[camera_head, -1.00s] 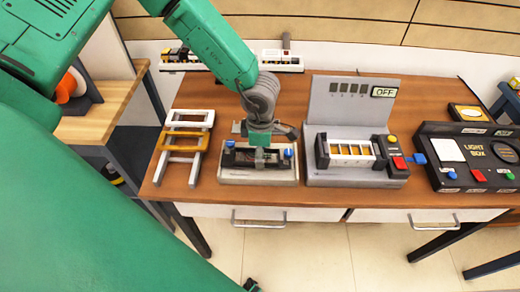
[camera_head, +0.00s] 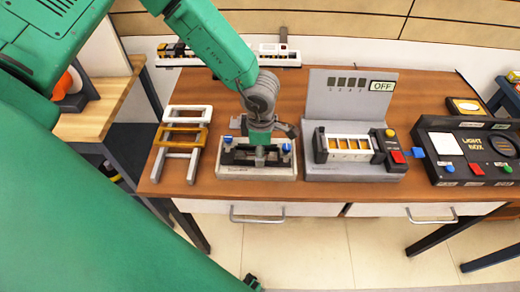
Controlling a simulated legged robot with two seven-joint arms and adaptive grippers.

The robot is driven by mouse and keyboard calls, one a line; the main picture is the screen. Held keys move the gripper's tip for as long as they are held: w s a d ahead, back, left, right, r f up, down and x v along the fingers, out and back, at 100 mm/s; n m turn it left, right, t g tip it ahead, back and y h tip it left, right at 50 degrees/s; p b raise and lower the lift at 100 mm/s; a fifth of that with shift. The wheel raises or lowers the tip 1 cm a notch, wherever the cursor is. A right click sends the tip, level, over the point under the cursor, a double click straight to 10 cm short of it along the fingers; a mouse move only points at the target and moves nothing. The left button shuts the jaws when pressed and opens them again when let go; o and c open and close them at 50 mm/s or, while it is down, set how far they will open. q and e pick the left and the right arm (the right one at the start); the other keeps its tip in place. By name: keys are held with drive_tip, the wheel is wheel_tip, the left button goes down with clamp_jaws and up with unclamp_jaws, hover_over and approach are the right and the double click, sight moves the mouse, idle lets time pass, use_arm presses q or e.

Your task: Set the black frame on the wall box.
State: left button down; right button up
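The wall box, which I take to be the pale grey box (camera_head: 256,173) with blue knobs, sits on the brown table below my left arm. A dark piece that looks like the black frame (camera_head: 236,157) lies at its top, between the knobs. My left gripper (camera_head: 261,158) points straight down over the middle of the box and hides part of the dark piece. Its fingertips are too small and covered to show whether they grip it or whether the frame is fully seated. My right gripper is not in view.
A rack with white and orange frames (camera_head: 184,135) stands left of the box. A grey panel device (camera_head: 352,100) reading OFF stands close on the right, with a black light box (camera_head: 470,155) beyond it. A power strip (camera_head: 275,58) lies at the back.

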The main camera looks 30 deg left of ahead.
use_arm(q)
drive_tip(key=shift+f, duration=0.15)
idle(0.6)
drive_tip(key=c, duration=0.7)
unclamp_jaws()
drive_tip(key=shift+c, duration=0.2)
drive_tip(key=shift+p, duration=0.3)
wheel_tip(320, 180, up, 6)
drive_tip(key=p, duration=0.6)
